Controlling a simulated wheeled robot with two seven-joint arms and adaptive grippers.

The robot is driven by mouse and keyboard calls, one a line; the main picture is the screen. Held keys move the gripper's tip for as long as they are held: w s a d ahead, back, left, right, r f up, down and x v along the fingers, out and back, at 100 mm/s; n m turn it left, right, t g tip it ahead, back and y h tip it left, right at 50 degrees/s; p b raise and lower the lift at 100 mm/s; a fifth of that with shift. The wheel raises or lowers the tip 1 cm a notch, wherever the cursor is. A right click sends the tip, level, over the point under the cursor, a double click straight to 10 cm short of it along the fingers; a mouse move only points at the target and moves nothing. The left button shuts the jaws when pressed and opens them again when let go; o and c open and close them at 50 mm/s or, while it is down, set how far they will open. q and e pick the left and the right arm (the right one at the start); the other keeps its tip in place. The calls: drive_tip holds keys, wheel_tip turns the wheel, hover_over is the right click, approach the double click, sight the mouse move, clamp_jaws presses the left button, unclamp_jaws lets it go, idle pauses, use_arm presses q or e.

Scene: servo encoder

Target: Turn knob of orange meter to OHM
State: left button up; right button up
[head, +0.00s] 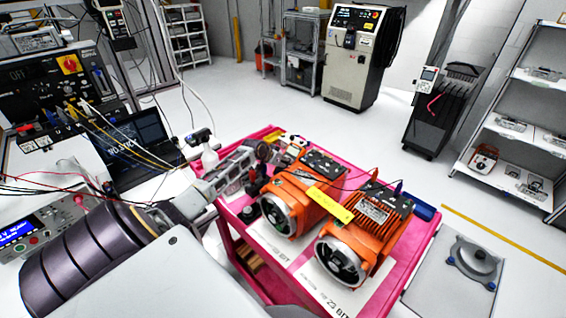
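My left arm comes in from the left and reaches over the pink cart. Its gripper (266,152) is at the cart's far left corner, behind the orange motors. The fingers are small and dark here, and I cannot tell whether they are open or shut. A small pale and orange object (294,143) lies just right of the fingertips. It may be the orange meter, but its knob and markings cannot be made out. Whether the gripper touches it is unclear. My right gripper is not in view.
Two orange motors (300,196) (365,228) fill the pink cart (410,262), with a yellow tag (330,204) between them. A laptop (140,140) and control panel (45,85) stand at left. Shelves (518,125) stand at right. The floor behind the cart is clear.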

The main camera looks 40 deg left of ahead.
use_arm(q)
drive_tip(key=shift+c, duration=0.3)
drive_tip(key=c, duration=1)
